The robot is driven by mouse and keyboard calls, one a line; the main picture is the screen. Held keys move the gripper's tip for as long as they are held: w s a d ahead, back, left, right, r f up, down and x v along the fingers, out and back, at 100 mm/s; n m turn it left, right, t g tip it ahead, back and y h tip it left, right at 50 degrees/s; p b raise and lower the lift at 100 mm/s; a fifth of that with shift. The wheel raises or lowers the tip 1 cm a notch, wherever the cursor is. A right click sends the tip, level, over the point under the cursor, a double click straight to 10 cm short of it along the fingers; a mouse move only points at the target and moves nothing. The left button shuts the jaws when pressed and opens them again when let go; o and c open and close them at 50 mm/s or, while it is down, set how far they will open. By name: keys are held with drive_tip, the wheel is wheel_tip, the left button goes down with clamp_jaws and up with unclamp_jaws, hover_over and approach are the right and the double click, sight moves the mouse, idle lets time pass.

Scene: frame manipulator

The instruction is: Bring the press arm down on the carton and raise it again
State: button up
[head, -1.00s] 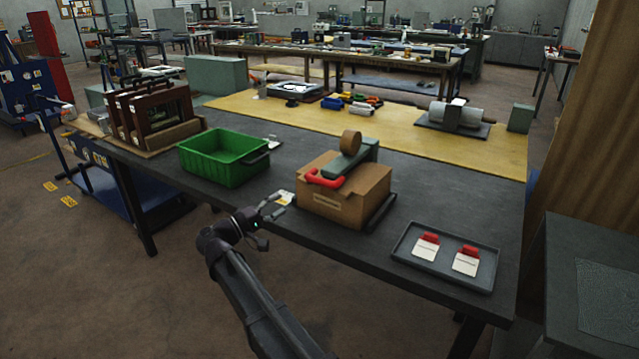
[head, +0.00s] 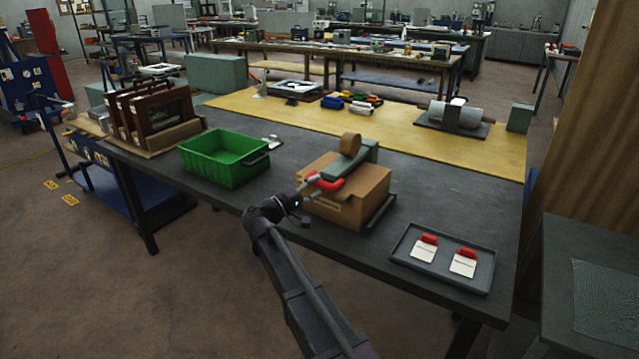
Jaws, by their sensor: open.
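A brown cardboard carton (head: 352,207) stands on the dark workbench (head: 440,195). The grey-green press arm (head: 362,160) lies over the carton's top, with a tan roll (head: 350,145) on it and a red handle (head: 326,183) at its near left end. Whether the arm touches the carton is hard to tell. My gripper (head: 310,187) is open at the red handle, with its fingers at the handle's left end. Whether the fingers touch or surround the handle cannot be made out.
A green bin (head: 212,170) stands left of the carton. A grey tray (head: 405,267) with two red-and-white tags lies at the right front. Brown frames (head: 145,120) stand at the far left. A yellow mat (head: 400,128) with tools covers the back. Bare bench lies between bin and carton.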

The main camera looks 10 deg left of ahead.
drive_tip(key=shift+x, duration=0.8)
clamp_jaws()
drive_tip(key=shift+r, duration=0.15)
